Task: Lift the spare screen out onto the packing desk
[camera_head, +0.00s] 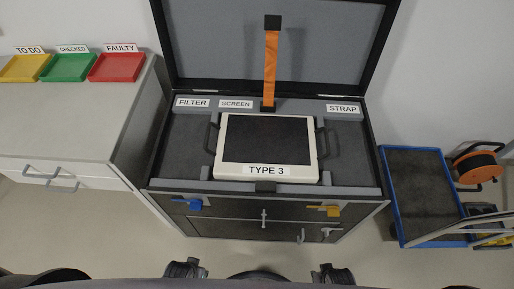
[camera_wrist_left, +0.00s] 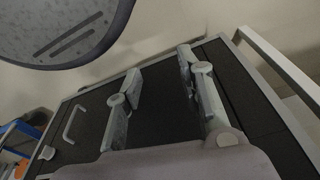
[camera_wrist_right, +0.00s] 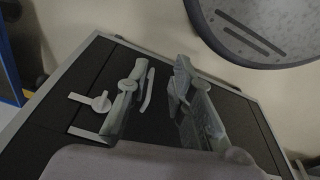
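The spare screen (camera_head: 266,146), a white-framed dark panel labelled TYPE 3 with a dark handle on each side, lies in the grey foam of the open case (camera_head: 351,176). An orange strap (camera_head: 270,68) runs from the raised lid down to the foam behind the screen. The desk (camera_head: 70,125) is at the left. My left gripper (camera_head: 185,269) and right gripper (camera_head: 333,274) are at the bottom edge of the head view, short of the case and apart from the screen. Both show open and empty in the left wrist view (camera_wrist_left: 160,70) and right wrist view (camera_wrist_right: 164,72).
Yellow (camera_head: 26,68), green (camera_head: 69,67) and red (camera_head: 116,67) trays stand along the desk's back; its front is clear. The lid (camera_head: 210,45) stands open. Blue (camera_head: 190,204) and yellow (camera_head: 326,210) latches sit on the case front. A blue-edged cart (camera_head: 418,190) stands right.

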